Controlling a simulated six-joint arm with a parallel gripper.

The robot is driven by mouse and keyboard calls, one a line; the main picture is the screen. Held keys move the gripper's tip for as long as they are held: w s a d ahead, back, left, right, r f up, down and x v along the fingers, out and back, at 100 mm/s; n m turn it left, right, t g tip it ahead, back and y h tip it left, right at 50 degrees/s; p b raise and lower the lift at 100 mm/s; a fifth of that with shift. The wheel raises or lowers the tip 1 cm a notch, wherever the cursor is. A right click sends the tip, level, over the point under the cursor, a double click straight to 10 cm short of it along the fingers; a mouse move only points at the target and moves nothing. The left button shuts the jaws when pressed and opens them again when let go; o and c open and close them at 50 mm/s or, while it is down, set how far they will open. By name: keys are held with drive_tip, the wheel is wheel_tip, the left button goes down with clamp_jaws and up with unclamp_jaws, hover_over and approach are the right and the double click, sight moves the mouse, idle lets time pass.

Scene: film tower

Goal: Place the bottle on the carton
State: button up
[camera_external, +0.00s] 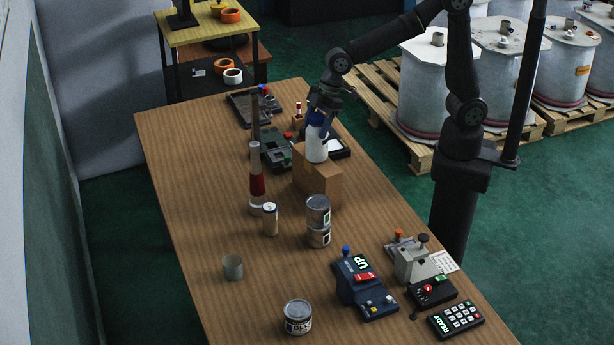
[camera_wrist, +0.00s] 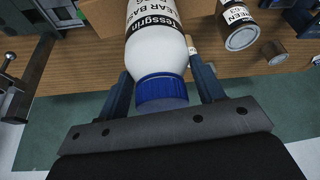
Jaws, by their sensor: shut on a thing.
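The white bottle (camera_external: 316,146) with a blue cap stands upright at the brown carton (camera_external: 319,183) in the external view. Its base appears to be on or just above the carton's top; I cannot tell whether they touch. My gripper (camera_external: 320,112) is shut on the bottle near its cap. In the wrist view the bottle (camera_wrist: 157,45) sits between the two fingers of my gripper (camera_wrist: 163,92), its blue cap toward the palm. Part of the carton (camera_wrist: 105,18) shows behind the bottle in the wrist view.
Two stacked cans (camera_external: 318,221) stand in front of the carton. A red and white cylinder (camera_external: 257,180) and a small jar (camera_external: 270,219) stand to the left. A dark green device (camera_external: 272,150) lies behind.

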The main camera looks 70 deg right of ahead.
drive_tip(key=shift+f, duration=0.1)
drive_tip(key=o, duration=1.7)
drive_tip(key=shift+c, duration=0.2)
drive_tip(key=shift+r, duration=0.35)
drive_tip(key=v, duration=1.1)
drive_tip(key=shift+d+r, duration=0.15)
drive_tip(key=shift+r, duration=0.05)
drive_tip(key=shift+s, duration=0.15)
